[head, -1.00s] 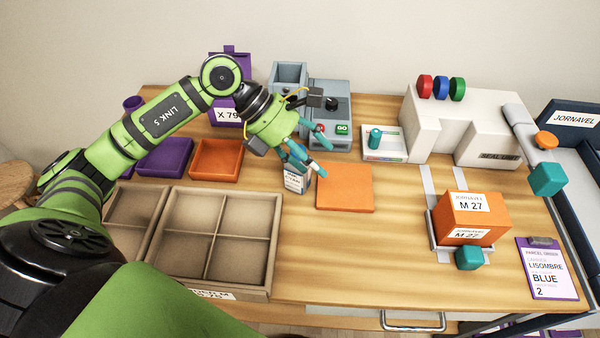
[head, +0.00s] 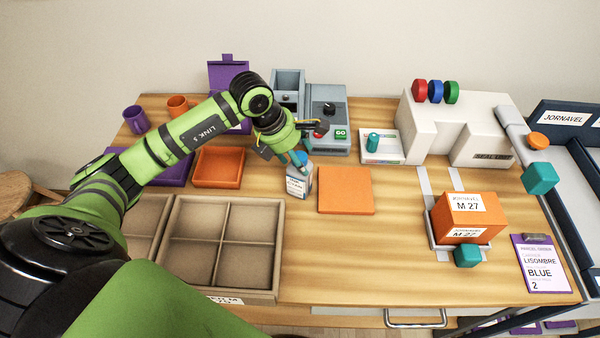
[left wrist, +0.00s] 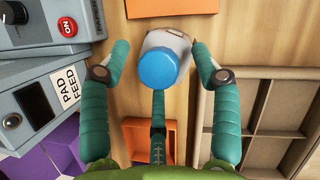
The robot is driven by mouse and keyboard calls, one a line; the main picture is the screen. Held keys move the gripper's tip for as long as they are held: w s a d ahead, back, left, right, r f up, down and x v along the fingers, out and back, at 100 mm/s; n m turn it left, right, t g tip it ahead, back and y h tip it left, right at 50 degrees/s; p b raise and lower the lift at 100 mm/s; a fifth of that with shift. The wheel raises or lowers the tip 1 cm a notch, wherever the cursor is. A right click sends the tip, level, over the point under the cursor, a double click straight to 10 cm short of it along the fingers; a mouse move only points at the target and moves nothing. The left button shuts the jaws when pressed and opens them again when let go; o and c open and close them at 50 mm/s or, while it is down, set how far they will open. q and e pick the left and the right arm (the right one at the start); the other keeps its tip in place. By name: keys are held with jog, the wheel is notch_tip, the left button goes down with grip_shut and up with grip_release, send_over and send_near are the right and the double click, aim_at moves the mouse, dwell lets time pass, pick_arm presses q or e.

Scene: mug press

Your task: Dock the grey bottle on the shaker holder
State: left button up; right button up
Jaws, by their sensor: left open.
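The grey bottle (head: 298,185) has a blue cap and a pale label. It stands upright on the table between the orange tray and the flat orange mat. In the left wrist view the blue cap (left wrist: 163,70) faces the camera, with the grey body (left wrist: 172,42) beyond it. My left gripper (head: 302,160) is over the bottle. Its teal fingers (left wrist: 159,65) are open, spread on both sides of the bottle with visible gaps. I cannot tell for sure which thing is the shaker holder. My right gripper is not in view.
Close behind are the grey machine (head: 327,125) and a white stand with a teal knob (head: 374,140). An orange tray (head: 218,167) and a divided beige crate (head: 277,250) lie left. The orange mat (head: 346,190) is right of the bottle. Front-middle table is clear.

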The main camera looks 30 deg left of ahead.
pick_arm(q)
grip_shut()
jog(key=shift+r, duration=0.1)
